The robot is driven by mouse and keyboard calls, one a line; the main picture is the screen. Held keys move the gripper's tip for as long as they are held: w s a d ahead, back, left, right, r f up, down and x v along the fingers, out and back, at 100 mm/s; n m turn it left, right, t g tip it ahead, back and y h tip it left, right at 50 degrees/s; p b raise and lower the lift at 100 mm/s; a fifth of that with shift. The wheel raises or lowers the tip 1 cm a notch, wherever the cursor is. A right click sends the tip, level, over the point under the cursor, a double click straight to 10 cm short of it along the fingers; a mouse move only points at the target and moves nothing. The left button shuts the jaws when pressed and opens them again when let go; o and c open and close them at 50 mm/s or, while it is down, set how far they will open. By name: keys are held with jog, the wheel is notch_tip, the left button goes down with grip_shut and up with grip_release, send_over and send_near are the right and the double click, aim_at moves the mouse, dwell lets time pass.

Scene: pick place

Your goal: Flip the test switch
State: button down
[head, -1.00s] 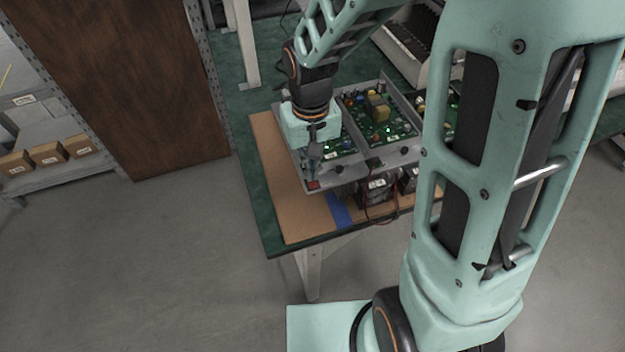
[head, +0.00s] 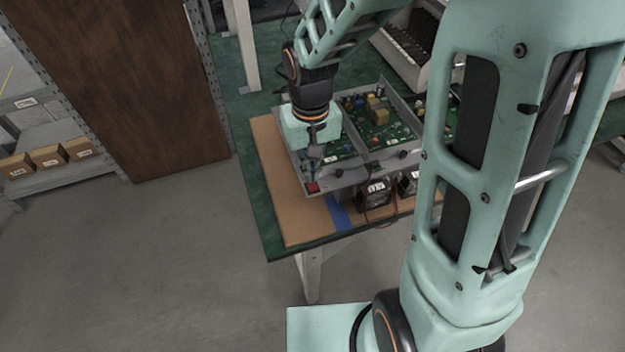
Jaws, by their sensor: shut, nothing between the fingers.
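A red switch (head: 312,187) sits at the front left corner of a grey metal chassis (head: 347,180) on the workbench. My gripper (head: 313,168) points down just above and behind the switch, with its fingers together and nothing between them. Whether the fingertips touch the switch is too small to tell. The chassis holds green circuit boards (head: 385,124) with several components; my gripper hides part of the left board. I see no bright green lights on the boards.
The chassis rests on a bench with a brown mat (head: 283,205) and a blue strip (head: 338,212). Black units (head: 374,194) with cables sit under its front edge. My arm hides the bench's right side. A shelf with cardboard boxes (head: 48,156) stands at left.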

jog(key=shift+r+p, duration=1.85)
jog(key=shift+r, duration=0.85)
